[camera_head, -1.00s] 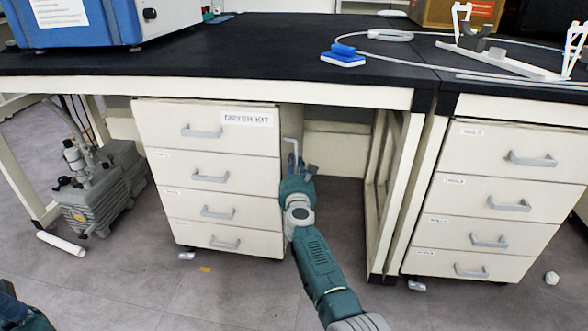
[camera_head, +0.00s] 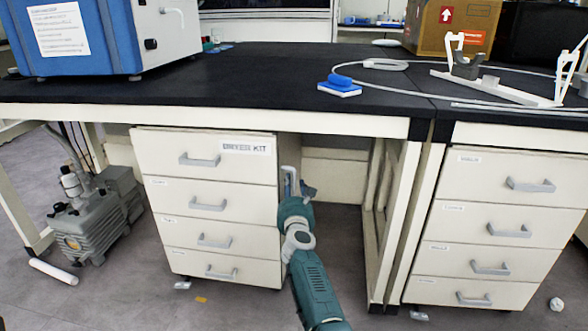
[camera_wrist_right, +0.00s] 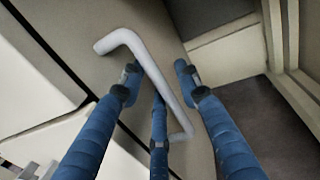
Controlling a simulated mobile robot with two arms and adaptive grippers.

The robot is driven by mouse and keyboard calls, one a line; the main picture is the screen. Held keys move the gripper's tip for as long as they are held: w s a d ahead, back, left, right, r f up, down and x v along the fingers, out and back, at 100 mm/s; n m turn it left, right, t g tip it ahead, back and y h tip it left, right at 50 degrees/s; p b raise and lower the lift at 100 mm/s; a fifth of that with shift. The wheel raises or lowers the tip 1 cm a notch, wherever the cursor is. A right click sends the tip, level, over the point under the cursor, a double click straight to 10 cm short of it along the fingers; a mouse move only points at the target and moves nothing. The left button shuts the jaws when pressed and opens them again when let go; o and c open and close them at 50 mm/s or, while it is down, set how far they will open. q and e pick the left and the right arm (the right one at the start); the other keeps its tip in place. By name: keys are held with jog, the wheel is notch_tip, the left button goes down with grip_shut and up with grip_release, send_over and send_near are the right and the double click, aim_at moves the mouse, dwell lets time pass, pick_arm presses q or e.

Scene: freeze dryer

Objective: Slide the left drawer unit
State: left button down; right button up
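The left drawer unit (camera_head: 212,205) is a cream cabinet with several grey-handled drawers, all shut, and a "DRYER KIT" label. It stands under the black-topped bench. A grey side handle (camera_head: 288,178) sits on its right side panel. My right gripper (camera_head: 297,190) is at this handle. In the right wrist view, the bent handle (camera_wrist_right: 158,75) passes between the blue fingers of my right gripper (camera_wrist_right: 158,76). The fingers stand apart, with gaps beside the bar, and look open around it. Whether any finger touches it is unclear. My left gripper is out of view.
A grey pump (camera_head: 95,215) stands left of the unit, near a white tube (camera_head: 54,271) on the floor. A bench leg frame (camera_head: 390,220) and a second drawer unit (camera_head: 495,230) stand at right. Open floor lies between the left unit and that frame.

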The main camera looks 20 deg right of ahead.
notch_tip(320, 180, up, 9)
jog(key=shift+d+f, duration=0.15)
jog(key=shift+f, duration=0.05)
dwell(0.3)
jog(key=shift+f, duration=0.1)
dwell(0.3)
